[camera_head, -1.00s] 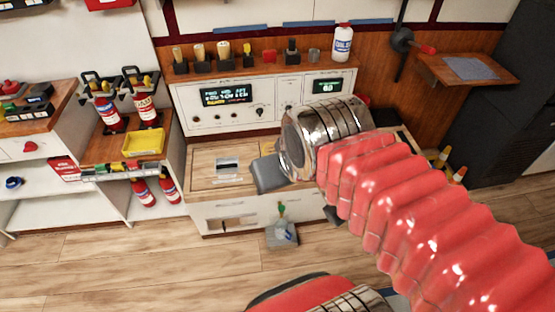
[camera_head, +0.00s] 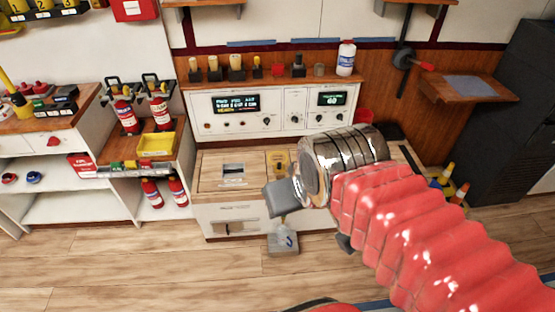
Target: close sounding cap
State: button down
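I cannot make out a sounding cap for certain. On the low wooden-topped cabinet (camera_head: 210,184) lies a small metal plate with a dark slot (camera_head: 233,174). Beside it is a small yellowish piece (camera_head: 278,158), partly hidden by my arm. My gripper (camera_head: 282,198) shows as a grey block beyond the chrome wrist, in front of the cabinet's top. My red ribbed arm covers the cabinet's right part.
A control panel (camera_head: 220,127) with displays and knobs stands behind the cabinet. Fire extinguishers (camera_head: 160,112) and a yellow tray (camera_head: 157,144) are at left. Cones (camera_head: 458,191) are at right. Wooden floor is open at front left.

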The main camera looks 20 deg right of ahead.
aim_at(279, 168)
jog(key=u, duration=0.55)
jog(key=i, duration=1.5)
